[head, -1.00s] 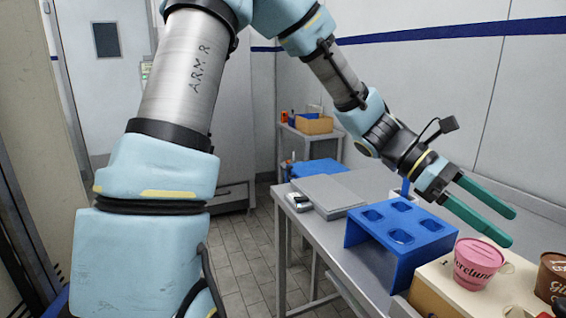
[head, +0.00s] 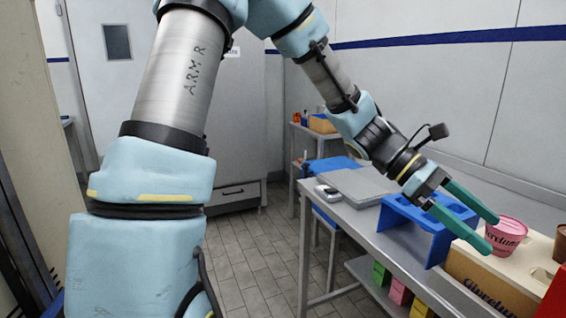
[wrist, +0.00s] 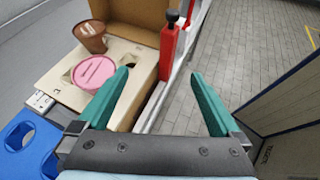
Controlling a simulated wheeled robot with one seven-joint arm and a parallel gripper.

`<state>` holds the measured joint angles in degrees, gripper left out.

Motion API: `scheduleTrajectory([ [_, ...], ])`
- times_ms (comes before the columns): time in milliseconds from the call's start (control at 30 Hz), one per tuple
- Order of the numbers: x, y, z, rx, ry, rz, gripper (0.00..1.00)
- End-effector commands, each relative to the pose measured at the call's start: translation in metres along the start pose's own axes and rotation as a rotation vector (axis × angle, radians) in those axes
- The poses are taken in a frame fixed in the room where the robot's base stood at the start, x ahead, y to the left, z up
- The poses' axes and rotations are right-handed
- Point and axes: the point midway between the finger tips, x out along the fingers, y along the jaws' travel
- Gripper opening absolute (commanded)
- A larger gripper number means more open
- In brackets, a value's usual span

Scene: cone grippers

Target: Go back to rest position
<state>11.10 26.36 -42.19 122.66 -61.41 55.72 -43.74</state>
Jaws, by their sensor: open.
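My gripper (head: 488,232) has two long green fingers, spread apart with nothing between them. In the head view it hangs over the right part of the table, above the blue cup stand and beside the pink cup (head: 506,236). In the wrist view the open fingers (wrist: 165,95) point past the box edge, with floor visible between and beyond them. The pink cup (wrist: 95,72) sits in a hole of the beige holder (wrist: 60,78), left of the fingers and not touching them.
A blue stand with holes (head: 402,212) is on the metal table (head: 340,214). A brown cup (wrist: 91,36) sits in the holder too. A red post (wrist: 168,47) rises by the holder's edge. Colored boxes (head: 398,290) lie on the lower shelf.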

Motion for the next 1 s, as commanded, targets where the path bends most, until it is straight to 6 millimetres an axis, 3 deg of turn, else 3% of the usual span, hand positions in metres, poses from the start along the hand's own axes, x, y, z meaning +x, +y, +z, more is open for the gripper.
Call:
scheduleTrajectory([
  [267, -0.025, -0.013, -0.047, 0.086, 0.16, 0.011, 1.0],
  [533, -0.079, -0.041, -0.12, 0.233, 0.427, -0.007, 1.0],
  [667, -0.129, -0.07, -0.166, 0.343, 0.624, -0.051, 1.0],
  [800, -0.201, -0.119, -0.214, 0.491, 0.867, -0.158, 1.0],
  [900, -0.245, -0.154, -0.234, 0.587, 1.002, -0.253, 1.0],
  [1000, -0.276, -0.184, -0.245, 0.66, 1.093, -0.339, 1.0],
])
